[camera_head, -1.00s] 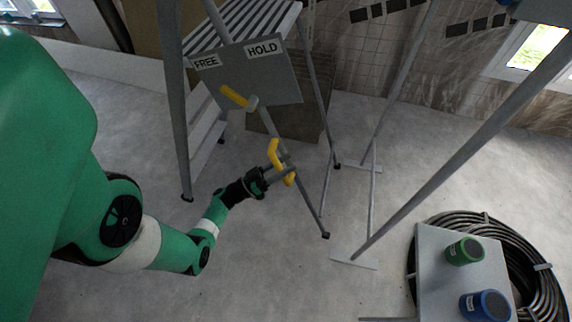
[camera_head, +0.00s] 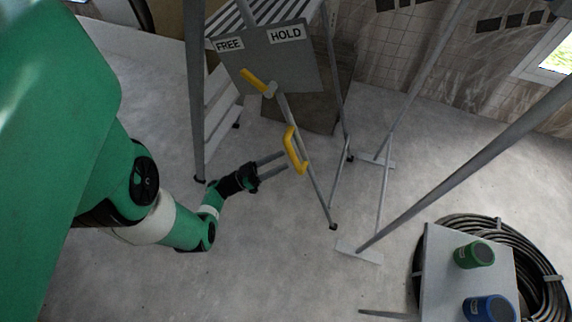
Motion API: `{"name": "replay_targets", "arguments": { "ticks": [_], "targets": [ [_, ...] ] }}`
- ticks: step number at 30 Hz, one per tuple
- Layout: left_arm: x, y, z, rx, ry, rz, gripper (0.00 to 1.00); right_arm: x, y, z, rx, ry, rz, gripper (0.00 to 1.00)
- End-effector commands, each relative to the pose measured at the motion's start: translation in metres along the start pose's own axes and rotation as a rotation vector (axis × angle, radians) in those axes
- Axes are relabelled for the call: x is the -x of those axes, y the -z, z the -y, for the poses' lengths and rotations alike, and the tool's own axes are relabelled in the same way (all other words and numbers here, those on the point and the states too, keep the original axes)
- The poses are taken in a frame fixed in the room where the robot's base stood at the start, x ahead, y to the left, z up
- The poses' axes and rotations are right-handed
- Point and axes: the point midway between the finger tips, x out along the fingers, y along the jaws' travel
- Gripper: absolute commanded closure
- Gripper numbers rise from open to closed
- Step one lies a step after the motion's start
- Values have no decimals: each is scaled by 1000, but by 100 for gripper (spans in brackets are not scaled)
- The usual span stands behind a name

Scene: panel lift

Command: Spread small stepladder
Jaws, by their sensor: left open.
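The small stepladder (camera_head: 222,120) stands at the upper middle, with pale treads and grey legs. A grey plate (camera_head: 268,62) marked FREE and HOLD is in front of it, with a yellow lever (camera_head: 254,80) at its lower edge. A yellow handle (camera_head: 294,150) sits on a thin grey leg (camera_head: 314,185) below the plate. My left gripper (camera_head: 278,164) is open, its two fingers pointing right toward the yellow handle. The fingertips lie just left of the handle in the picture; I cannot tell whether they touch it. My right gripper is out of view.
A grey stand (camera_head: 440,180) with long slanted legs stands to the right. A small table (camera_head: 440,275) bears a green can (camera_head: 474,255) and a blue can (camera_head: 489,308). A coil of black hose (camera_head: 535,262) lies behind it. The floor at lower middle is clear.

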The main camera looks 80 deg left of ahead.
Motion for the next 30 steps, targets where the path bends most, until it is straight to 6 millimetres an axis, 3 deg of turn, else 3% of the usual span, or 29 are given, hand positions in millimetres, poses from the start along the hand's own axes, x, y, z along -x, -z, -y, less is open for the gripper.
{"name": "replay_targets", "arguments": {
  "ticks": [3, 9, 30],
  "targets": [
    [25, -1, 2, -2, 7, -1, 43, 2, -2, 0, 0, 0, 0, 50],
    [45, -1, 0, 1, 1, 0, 43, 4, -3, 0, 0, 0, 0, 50],
    [46, -1, -1, 2, -3, 1, 43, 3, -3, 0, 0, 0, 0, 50]
  ]
}}
